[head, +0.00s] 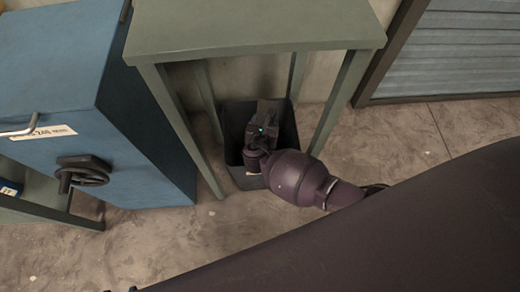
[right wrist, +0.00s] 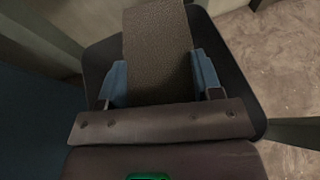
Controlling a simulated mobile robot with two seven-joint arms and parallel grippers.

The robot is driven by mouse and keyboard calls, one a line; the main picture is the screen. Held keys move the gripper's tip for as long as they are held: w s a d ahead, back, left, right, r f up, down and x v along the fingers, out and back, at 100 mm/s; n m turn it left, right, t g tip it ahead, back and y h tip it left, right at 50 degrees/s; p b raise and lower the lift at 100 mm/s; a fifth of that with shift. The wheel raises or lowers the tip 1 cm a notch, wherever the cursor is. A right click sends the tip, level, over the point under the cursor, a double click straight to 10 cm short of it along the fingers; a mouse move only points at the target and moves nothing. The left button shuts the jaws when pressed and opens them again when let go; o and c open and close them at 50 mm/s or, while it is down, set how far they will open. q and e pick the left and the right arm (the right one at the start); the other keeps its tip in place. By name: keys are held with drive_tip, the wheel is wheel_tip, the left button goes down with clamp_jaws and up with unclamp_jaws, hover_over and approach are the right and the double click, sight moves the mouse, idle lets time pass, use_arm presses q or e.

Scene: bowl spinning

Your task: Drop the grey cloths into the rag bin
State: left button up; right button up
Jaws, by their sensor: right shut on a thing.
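The rag bin (head: 234,125) is a dark open-topped bin standing on the floor under the green table; its dark wall also shows in the right wrist view (right wrist: 100,57). My right gripper (head: 262,132) reaches into the bin's mouth from the right. In the right wrist view my right gripper (right wrist: 162,76) has its two blue-grey fingers on either side of a grey-brown cloth (right wrist: 158,42) and is shut on it. The cloth extends beyond the fingers, over the bin's opening. The bin's inside is mostly hidden by my gripper and the cloth. My left gripper is not in view.
The green table (head: 255,25) stands over the bin, with legs close around it. A blue cabinet (head: 140,150) with a black handwheel (head: 82,174) stands to the left. A grey slatted panel (head: 450,50) is at the back right. Concrete floor (head: 420,135) is clear to the right.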

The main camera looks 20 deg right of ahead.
wheel_tip(320, 180, down, 2)
drive_tip(key=shift+s+f+b, duration=0.1)
drive_tip(key=shift+b, duration=0.35)
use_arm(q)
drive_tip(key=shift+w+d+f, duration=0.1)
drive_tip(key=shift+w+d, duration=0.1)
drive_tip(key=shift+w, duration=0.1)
use_arm(e)
drive_tip(key=shift+w, duration=0.2)
drive_tip(key=o, duration=1)
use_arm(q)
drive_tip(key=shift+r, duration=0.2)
use_arm(e)
drive_tip(key=shift+s, duration=0.1)
